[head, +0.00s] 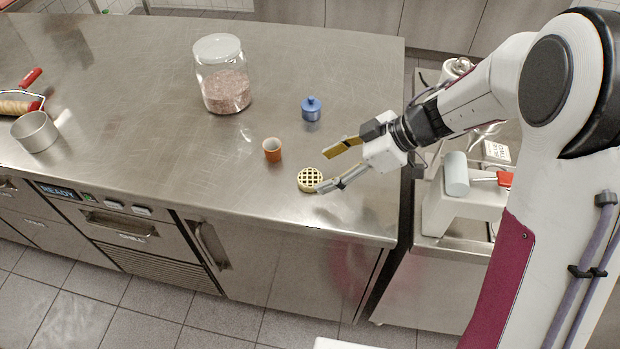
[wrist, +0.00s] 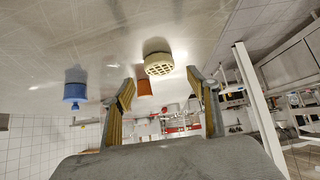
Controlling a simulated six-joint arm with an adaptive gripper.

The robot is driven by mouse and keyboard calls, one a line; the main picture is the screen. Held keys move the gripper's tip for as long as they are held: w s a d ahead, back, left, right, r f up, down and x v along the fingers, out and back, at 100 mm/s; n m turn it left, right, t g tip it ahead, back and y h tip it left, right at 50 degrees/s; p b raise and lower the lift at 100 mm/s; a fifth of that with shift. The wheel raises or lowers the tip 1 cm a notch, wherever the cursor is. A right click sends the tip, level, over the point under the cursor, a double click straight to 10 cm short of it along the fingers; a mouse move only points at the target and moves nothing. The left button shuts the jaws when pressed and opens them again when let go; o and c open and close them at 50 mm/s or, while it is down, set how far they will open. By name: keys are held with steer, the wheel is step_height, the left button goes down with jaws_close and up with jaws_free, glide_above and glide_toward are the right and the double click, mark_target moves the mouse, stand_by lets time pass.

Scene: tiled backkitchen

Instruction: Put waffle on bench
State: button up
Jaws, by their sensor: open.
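A round golden waffle (head: 311,179) with a grid pattern lies on the steel bench (head: 150,150), near its front edge. In the wrist view the waffle (wrist: 158,65) shows beyond and between the fingertips, in the upper middle. My gripper (head: 329,168) is open and empty, just right of the waffle in the head view, with one finger close to the waffle's right side. Whether that finger touches it, I cannot tell. The two fingers (wrist: 164,85) are spread wide in the wrist view.
An orange-brown cup (head: 272,150) stands just left of the waffle. A blue lidded pot (head: 311,108) and a large glass jar (head: 222,75) stand farther back. A metal ring (head: 35,132) sits at the left. The bench's front middle is clear.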

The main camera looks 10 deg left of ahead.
mark_target(308, 177)
steer(key=shift+x, duration=2.5)
steer(key=c, duration=1.3)
steer(key=shift+r, duration=0.15)
step_height(308, 177, up, 10)
